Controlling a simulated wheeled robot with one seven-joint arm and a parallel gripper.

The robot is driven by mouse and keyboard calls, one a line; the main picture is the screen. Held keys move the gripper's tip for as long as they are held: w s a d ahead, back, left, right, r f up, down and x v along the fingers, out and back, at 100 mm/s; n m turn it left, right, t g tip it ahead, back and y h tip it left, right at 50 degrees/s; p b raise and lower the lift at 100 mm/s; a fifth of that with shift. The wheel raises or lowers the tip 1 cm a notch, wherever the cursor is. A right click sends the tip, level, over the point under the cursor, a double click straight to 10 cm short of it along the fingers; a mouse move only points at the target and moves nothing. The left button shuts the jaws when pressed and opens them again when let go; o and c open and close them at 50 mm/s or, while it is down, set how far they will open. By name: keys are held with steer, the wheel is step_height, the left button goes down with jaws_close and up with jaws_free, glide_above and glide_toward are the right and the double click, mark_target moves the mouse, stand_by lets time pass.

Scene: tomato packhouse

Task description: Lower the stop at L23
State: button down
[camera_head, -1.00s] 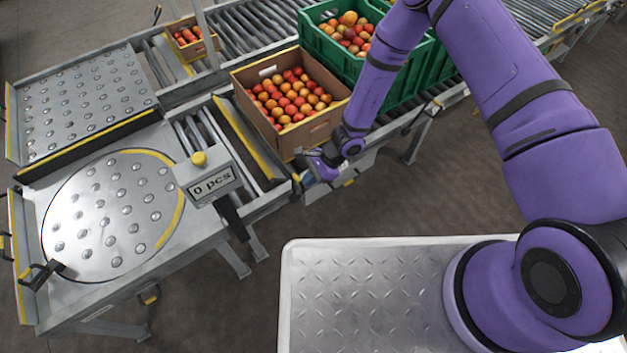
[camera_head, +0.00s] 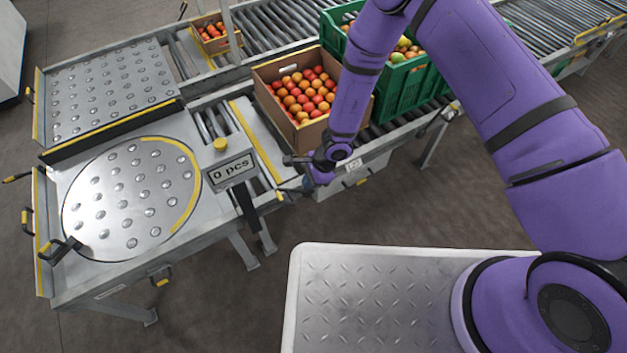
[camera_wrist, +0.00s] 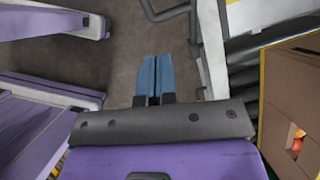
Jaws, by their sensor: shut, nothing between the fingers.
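A long yellow-edged plate (camera_head: 262,146), which may be the stop, runs across the conveyor between the short rollers and the cardboard box. I cannot tell whether it is raised. A small white label (camera_head: 353,165) is on the conveyor's front side, too small to read, so L23 cannot be made out. My gripper (camera_head: 288,187) is at the conveyor's front edge, near that plate's front end; the fingertips are small and partly unclear there. In the wrist view my gripper's blue fingers (camera_wrist: 154,76) are shut together and empty, over the floor beside the conveyor frame.
A cardboard box of tomatoes (camera_head: 268,74) stands right of the plate, close to my wrist. Green crates (camera_head: 410,85) stand further right. Floor in front of the conveyor is clear.

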mark_target(283, 202)
steer(key=shift+t+h, duration=0.4)
steer(key=shift+h, duration=0.2)
steer(key=shift+s+a+f, duration=0.65)
steer(key=shift+s+a, duration=0.15)
steer(key=shift+a, duration=0.4)
steer(key=shift+s+a+f, duration=0.65)
steer(key=shift+s+a, duration=0.2)
steer(key=shift+a, duration=0.4)
steer(key=shift+s+a+f, duration=0.65)
steer(key=shift+s+a, duration=0.15)
steer(key=shift+a, duration=0.4)
steer(key=shift+s+a+f, duration=0.1)
steer(key=shift+s, duration=0.15)
steer(key=w+d+r, duration=0.1)
steer(key=w+d, duration=0.1)
steer(key=d, duration=1)
steer(key=shift+d+r, duration=0.15)
steer(key=shift+d, duration=0.1)
